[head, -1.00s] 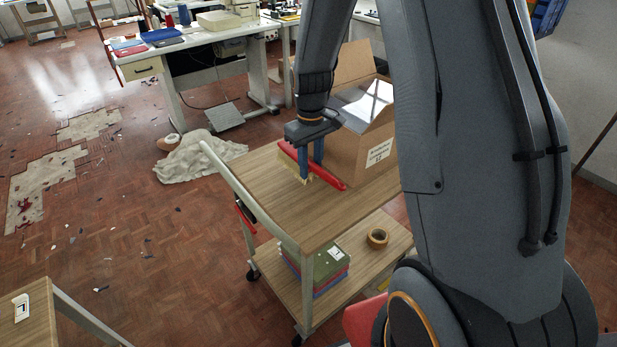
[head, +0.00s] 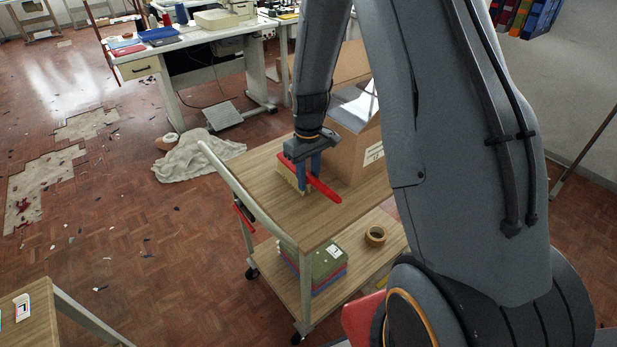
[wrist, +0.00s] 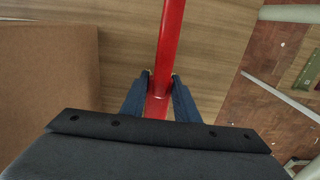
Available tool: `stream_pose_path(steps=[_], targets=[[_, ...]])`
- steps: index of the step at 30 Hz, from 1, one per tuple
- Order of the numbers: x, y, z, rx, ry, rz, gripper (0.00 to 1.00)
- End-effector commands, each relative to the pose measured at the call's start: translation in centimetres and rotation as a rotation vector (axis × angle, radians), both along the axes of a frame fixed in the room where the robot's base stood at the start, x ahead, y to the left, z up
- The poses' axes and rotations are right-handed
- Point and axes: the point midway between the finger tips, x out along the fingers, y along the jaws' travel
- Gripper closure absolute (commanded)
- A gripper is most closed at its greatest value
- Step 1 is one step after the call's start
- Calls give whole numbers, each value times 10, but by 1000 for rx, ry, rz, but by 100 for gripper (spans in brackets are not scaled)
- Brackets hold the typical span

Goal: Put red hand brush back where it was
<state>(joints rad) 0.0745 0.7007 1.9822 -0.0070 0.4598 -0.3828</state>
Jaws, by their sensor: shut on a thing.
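The red hand brush (head: 324,190) is at the upper shelf of the wooden trolley (head: 262,214), with pale bristles facing down. My gripper (head: 309,180) is shut on it, its blue fingers on either side of the red handle. In the wrist view the red handle (wrist: 168,50) runs between the two fingertips (wrist: 160,85). The brush is very near the shelf top; I cannot tell whether the bristles touch it. The fingers partly hide the brush's middle.
An open cardboard box (head: 352,150) stands right beside the brush on the trolley. The lower shelf holds a tape roll (head: 375,236) and stacked coloured items (head: 318,266). The front of the upper shelf is clear. A pale cloth (head: 196,158) lies on the floor.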

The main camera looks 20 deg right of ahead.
Motion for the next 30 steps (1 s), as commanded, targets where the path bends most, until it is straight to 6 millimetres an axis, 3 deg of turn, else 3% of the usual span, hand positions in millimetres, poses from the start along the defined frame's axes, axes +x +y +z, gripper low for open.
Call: stream_pose_path(steps=[7,8,11,22,30], targets=[[-2,0,-9,0,5,0,100],[-3,0,-9,1,7,0,71],[-2,0,-9,0,6,0,54],[-1,0,-3,0,2,0,53],[0,0,34,0,-1,0,53]])
